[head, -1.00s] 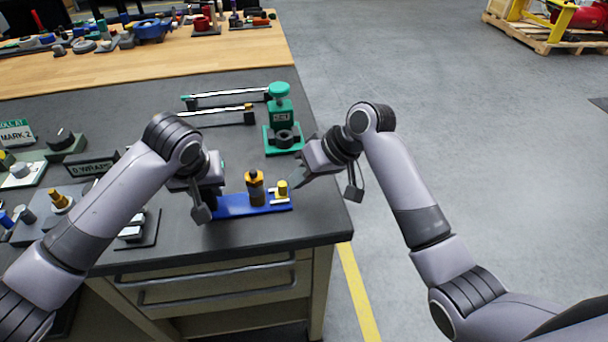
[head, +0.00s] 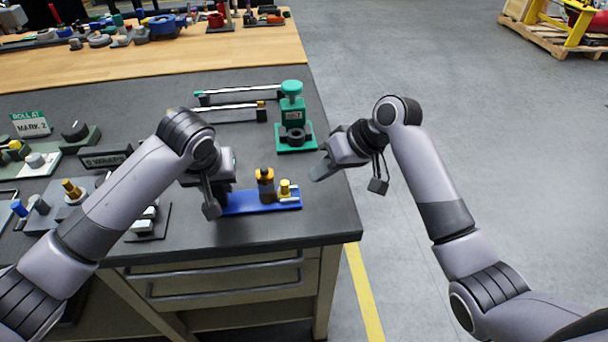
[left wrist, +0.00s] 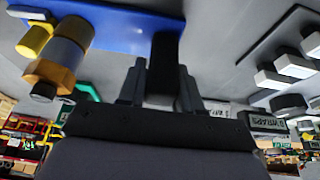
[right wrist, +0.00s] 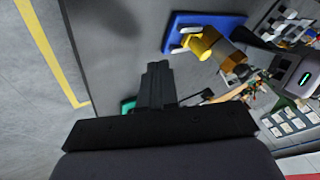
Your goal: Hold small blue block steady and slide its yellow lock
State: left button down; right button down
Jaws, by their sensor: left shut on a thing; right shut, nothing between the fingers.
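The small blue block (head: 240,204) is a flat blue base near the bench's front right corner. It carries an orange-brown and dark post (head: 266,184) and, close to the post's right, the yellow lock (head: 285,190). My left gripper (head: 222,192) is shut on a black upright grip (left wrist: 165,62) at the block's left end. The blue base (left wrist: 115,22) and the yellow lock (left wrist: 36,40) also show in the left wrist view. My right gripper (head: 320,172) is shut and empty, right of the block and apart from it. The right wrist view shows the yellow lock (right wrist: 200,44) beyond the closed fingers.
A green fixture (head: 296,138) stands behind the block, with metal bars (head: 230,107) to its left. Panels with knobs and a sign (head: 30,124) fill the bench's left side. The bench's right edge drops to open floor (head: 450,130).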

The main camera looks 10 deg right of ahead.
pick_arm(q)
jog(key=shift+s+f, duration=0.15)
jog(key=shift+f, duration=0.15)
pick_arm(e)
jog(key=v, duration=0.9)
jog(key=shift+r, duration=0.2)
jog(key=shift+s, duration=0.1)
pick_arm(q)
jog(key=c, duration=0.7)
grip_release()
jog(key=shift+r, duration=0.15)
